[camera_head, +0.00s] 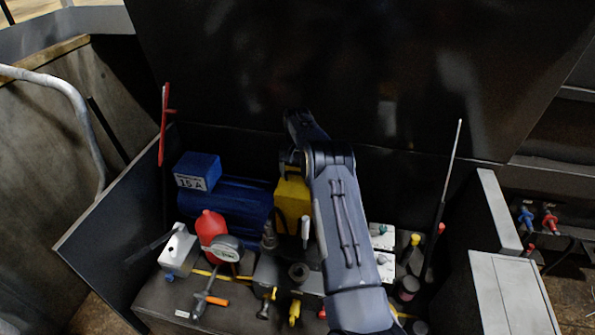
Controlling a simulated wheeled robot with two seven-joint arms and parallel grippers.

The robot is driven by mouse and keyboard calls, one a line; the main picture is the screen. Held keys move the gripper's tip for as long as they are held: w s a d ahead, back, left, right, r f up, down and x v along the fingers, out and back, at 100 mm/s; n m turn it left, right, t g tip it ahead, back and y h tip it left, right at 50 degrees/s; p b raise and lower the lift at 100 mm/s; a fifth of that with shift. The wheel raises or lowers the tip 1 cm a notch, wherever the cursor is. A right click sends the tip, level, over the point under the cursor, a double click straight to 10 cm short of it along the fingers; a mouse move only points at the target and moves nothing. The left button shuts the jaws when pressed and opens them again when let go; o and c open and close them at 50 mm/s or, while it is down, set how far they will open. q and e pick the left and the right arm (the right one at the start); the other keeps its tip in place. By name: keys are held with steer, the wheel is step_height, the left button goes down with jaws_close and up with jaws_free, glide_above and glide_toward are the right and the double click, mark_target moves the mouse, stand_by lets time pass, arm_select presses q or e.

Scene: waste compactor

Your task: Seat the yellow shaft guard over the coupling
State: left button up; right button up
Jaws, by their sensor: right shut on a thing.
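The yellow shaft guard (291,204) is a boxy yellow piece just right of the blue motor (228,207). My right gripper (292,172) is at the top of the guard, shut on it, with its fingers largely hidden by my own wrist. My right forearm hides what lies to the right of the guard. I cannot make out the coupling; the guard and my arm cover that area. Whether the guard rests on its base or hangs just above it cannot be told. My left gripper is not in view.
A blue box (198,171) sits on the motor. In front are a red container (209,226), a round gauge (227,248), a white box (179,248) and several valves and fittings. Thin rods stand left (164,125) and right (449,180). A dark panel rises behind.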

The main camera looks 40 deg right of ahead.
steer(key=shift+f+b, duration=3.1)
steer(key=shift+f, duration=1.65)
